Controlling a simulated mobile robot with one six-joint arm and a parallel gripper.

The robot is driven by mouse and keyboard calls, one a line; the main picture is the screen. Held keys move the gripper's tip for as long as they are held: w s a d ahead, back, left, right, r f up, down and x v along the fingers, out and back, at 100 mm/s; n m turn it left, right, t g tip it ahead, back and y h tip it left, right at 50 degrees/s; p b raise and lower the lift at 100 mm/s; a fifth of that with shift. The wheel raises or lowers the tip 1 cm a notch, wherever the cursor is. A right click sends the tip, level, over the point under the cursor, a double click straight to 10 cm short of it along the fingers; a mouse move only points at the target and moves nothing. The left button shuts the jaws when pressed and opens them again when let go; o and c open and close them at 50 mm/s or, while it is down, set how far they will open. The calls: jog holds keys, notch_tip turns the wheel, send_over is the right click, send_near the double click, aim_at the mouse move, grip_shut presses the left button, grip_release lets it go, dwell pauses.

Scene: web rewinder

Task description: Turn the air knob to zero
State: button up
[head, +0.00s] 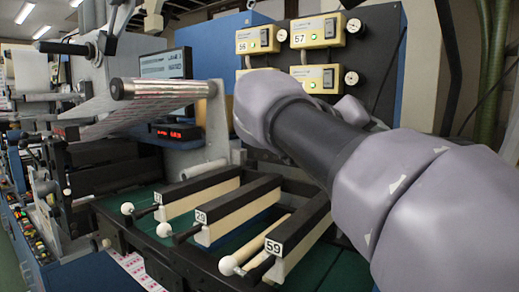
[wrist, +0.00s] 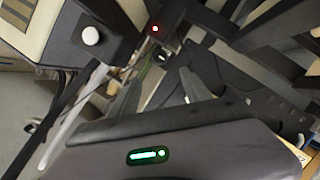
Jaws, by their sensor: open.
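Cream control boxes stand on a dark panel at the back in the head view: box 56 (head: 257,40), box 57 (head: 317,31) and a lower box (head: 317,79). I cannot tell which control is the air knob. In the wrist view a round white knob (wrist: 91,35) sits on a cream box at upper left. My gripper (wrist: 160,88) is open, its grey fingers apart with nothing seen between them. The knob is left of and above the fingers, apart from them. My arm hides the gripper in the head view.
Lever arms with white ball ends, one numbered 59 (head: 274,247), stick out over a green bed at the front. A metal roller (head: 165,88) and a red display (head: 175,133) are at left. Dark bars cross the upper right of the wrist view.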

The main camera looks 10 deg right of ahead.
jog(key=b+x, duration=0.2)
jog(key=x, duration=1.2)
